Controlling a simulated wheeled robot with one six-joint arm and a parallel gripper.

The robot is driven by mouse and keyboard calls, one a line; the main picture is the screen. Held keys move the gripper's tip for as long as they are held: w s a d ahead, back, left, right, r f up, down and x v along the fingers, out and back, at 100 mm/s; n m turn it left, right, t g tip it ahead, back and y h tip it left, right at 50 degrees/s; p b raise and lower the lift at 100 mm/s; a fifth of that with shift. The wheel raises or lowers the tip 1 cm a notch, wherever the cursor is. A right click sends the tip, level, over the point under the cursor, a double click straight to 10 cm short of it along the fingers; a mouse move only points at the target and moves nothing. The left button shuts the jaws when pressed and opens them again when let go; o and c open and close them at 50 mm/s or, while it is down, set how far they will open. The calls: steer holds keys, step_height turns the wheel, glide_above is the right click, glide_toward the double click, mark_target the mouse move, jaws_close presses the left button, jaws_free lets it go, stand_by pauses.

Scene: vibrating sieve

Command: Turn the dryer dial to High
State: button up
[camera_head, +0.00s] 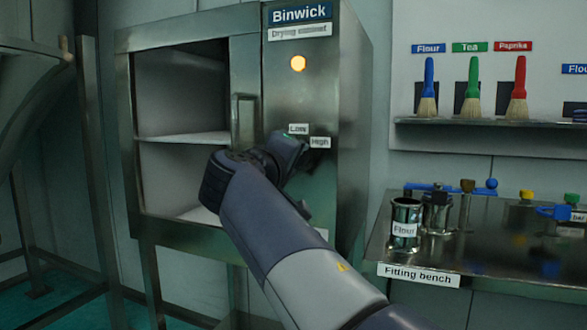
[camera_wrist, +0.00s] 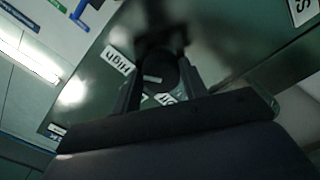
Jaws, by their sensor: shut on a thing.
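The dryer is a steel drying cabinet (camera_head: 350,75) marked Binwick, with a control panel on its right side. The panel carries a Low label (camera_head: 298,129) and a High label (camera_head: 320,142). My gripper (camera_head: 292,150) is at the panel beside these labels and hides the dial in the head view. In the wrist view the dark round dial (camera_wrist: 160,70) sits between the two fingers of my gripper (camera_wrist: 160,84), which are shut on it. The High label (camera_wrist: 117,60) shows left of the dial. Where the dial's pointer stands is unclear.
An amber lamp (camera_head: 298,63) glows above the dial. Shelves (camera_head: 180,138) show in the cabinet's left side, next to a door handle (camera_head: 245,120). At right, a fitting bench (camera_head: 460,262) holds a Flour canister (camera_head: 404,216) below a brush shelf (camera_head: 480,123).

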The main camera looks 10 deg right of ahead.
steer(key=shift+f+m, duration=0.1)
steer(key=shift+m, duration=0.3)
steer(key=o, duration=1)
steer(key=shift+c, duration=0.2)
steer(key=p+v, duration=0.1)
steer(key=v, duration=1)
steer(key=shift+w+d, duration=0.1)
steer(key=b+x, duration=0.1)
steer(key=x, duration=0.9)
steer(key=shift+w+d, duration=0.2)
steer(key=shift+w, duration=0.1)
